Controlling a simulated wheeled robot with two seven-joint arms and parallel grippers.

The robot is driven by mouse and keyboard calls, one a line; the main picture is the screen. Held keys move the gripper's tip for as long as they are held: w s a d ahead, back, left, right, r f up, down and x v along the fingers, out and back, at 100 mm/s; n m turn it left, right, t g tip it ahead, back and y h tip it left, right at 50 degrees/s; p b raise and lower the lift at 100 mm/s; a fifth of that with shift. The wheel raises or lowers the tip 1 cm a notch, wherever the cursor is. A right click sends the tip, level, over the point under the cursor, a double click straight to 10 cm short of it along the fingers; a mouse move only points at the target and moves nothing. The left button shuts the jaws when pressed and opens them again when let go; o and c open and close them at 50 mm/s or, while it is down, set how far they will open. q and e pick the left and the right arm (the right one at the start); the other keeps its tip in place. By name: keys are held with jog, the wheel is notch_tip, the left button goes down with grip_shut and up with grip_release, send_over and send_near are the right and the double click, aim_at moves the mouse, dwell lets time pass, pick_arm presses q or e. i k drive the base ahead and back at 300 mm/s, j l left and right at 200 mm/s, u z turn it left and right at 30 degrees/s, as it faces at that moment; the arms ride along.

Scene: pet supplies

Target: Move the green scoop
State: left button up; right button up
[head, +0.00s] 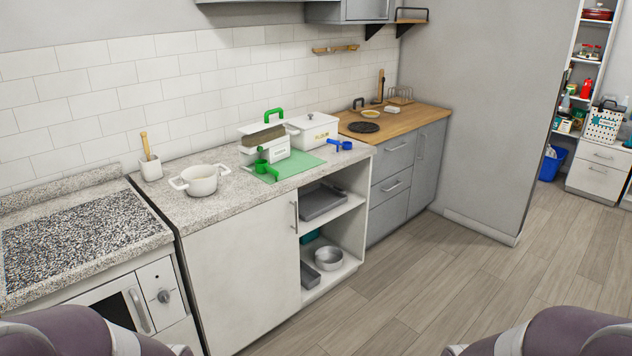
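A green scoop (265,170) lies on the light green mat (304,161) on the speckled counter, in front of a white container (276,147). The container has a raised lid with a green handle (273,115) and appears filled with something brown. A blue scoop (340,146) lies to the right, near the mat's right edge. Only parts of my arms show at the bottom left and bottom right corners. Neither gripper is in view, and both are away from the scoop.
A white lidded bin (313,131) stands behind the mat. A white two-handled pot (200,180) and a utensil holder (150,168) stand to the left. Below the counter is an open shelf with pans (322,201). The wood floor (400,290) in front is clear.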

aim_at(262, 165)
jog(key=i+l+u, duration=0.55)
jog(key=i+l, duration=0.65)
jog(key=i+l+u, duration=0.15)
jog(key=i+l, duration=0.55)
jog(key=l, duration=0.15)
jog(key=i+l+u, duration=0.15)
jog(key=i+l, duration=0.5)
jog(key=l, duration=0.25)
jog(key=i+l+u, duration=0.15)
jog(key=i+l, duration=0.2)
jog(key=l, duration=0.15)
